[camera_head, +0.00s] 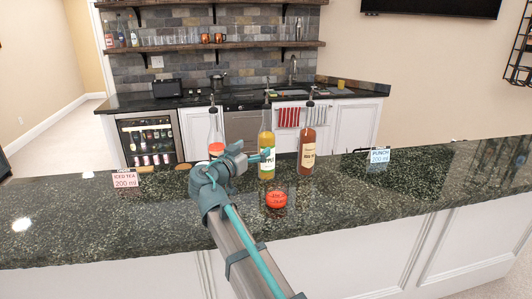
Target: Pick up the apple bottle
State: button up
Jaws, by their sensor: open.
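The apple bottle appears to be the yellow one (267,139), upright on the dark counter in the middle of three bottles. It has a dark pourer on top and a pale label that is too small to read surely. My gripper (266,157) is open, at the bottle's label height, with its fingers pointing right. It overlaps part of the bottle in this view. I cannot tell whether the fingers are around it, in front of it or touching it.
A bottle with a red label (216,135) stands left of the yellow one, partly hidden by my arm. An amber bottle (307,140) stands close on the right. A red round object (276,200) lies in front. Signs for iced tea (125,180) and punch (380,156) flank them.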

aim_at(262, 143)
jog(key=p+x, duration=0.1)
jog(key=x, duration=0.2)
jog(key=shift+w+d, duration=0.1)
jog(key=shift+w, duration=0.15)
jog(key=shift+f+p+x, duration=0.2)
jog(key=shift+p+x, duration=0.55)
jog(key=shift+x, duration=0.6)
jog(key=shift+f+p+x, duration=0.2)
jog(key=shift+p+x, duration=0.55)
jog(key=shift+x, duration=0.55)
jog(key=shift+w, duration=0.1)
grip_shut()
